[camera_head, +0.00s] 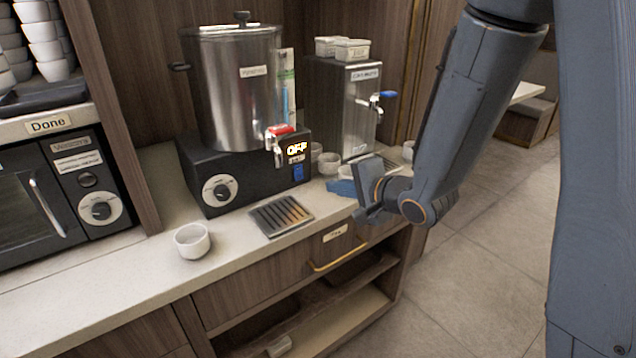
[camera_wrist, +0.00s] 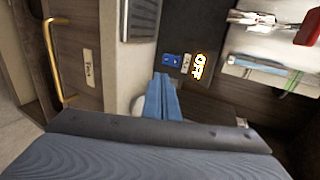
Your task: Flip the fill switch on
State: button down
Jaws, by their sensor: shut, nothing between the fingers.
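The fill switch looks to be the small blue rocker (camera_head: 298,173) on the front right of the black base (camera_head: 240,165) under the steel urn. A lit sign above it reads OFF (camera_head: 297,149). In the wrist view the blue switch (camera_wrist: 172,58) lies just beyond my fingertips, with the OFF sign (camera_wrist: 200,66) beside it. My gripper (camera_head: 340,187) is to the right of the switch in the head view, with its blue fingers together and empty. In the wrist view my gripper (camera_wrist: 163,78) points at the switch, with a small gap seeming to remain between them.
The steel urn (camera_head: 235,90) has a red-handled tap (camera_head: 279,135) above a drip grate (camera_head: 281,214). A second dispenser (camera_head: 345,105) with a blue tap stands to the right, with small cups near it. A white cup (camera_head: 192,241) stands on the counter at left. A drawer handle (camera_head: 338,256) juts out below.

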aim_at(299, 174)
jog(key=x, duration=0.4)
jog(key=p+x, duration=0.1)
jog(key=x, duration=0.4)
jog(key=r+p+x, duration=0.1)
jog(key=x, duration=0.3)
jog(key=shift+w+a+f, duration=0.1)
jog(key=shift+w+a, duration=0.15)
jog(key=shift+w, duration=0.05)
jog(key=shift+w+a+f, duration=0.1)
jog(key=shift+w, duration=0.05)
jog(key=shift+r+p, duration=0.85)
jog(key=shift+r, duration=0.05)
jog(key=f+v, duration=0.1)
jog(key=v, duration=1.2)
jog(key=shift+s+d, duration=0.35)
jog(key=shift+s, duration=0.15)
